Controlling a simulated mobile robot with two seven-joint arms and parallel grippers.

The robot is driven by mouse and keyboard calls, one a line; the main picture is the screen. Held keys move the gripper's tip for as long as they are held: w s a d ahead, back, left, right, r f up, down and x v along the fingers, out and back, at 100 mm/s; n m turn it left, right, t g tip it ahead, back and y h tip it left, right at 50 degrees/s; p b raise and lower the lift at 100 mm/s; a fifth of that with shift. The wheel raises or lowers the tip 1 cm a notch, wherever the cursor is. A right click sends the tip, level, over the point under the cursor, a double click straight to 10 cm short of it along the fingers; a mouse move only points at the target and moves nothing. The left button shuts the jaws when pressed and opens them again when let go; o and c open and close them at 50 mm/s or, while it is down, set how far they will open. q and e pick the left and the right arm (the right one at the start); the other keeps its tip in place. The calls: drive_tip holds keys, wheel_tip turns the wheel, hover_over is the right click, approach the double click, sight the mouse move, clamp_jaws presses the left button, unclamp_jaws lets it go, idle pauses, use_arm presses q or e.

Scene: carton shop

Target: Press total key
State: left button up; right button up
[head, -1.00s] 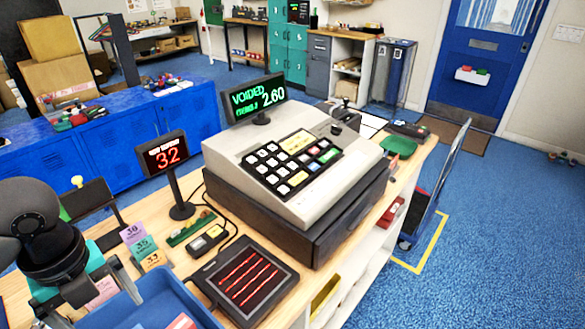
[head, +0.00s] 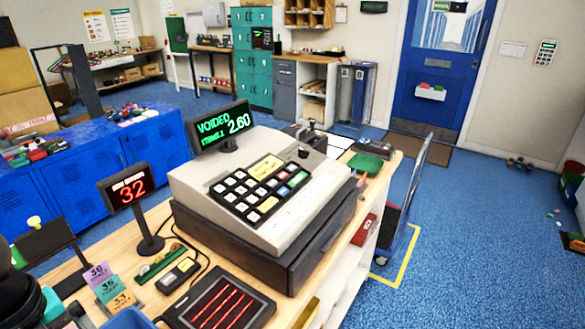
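The cash register (head: 190,181) stands on the wooden counter in the middle of the head view, a pale body on a dark drawer base. Its dark keypad (head: 240,208) has several white keys, some yellow ones, and red, blue and green keys on the right side. The key labels are too small to read, so I cannot tell which is the total key. Neither of my grippers is in view.
A red number display (head: 128,192) showing 32 stands left of the register. A dark pad with red lines (head: 218,303), coloured number tickets (head: 108,285) and a small terminal (head: 178,275) lie in front.

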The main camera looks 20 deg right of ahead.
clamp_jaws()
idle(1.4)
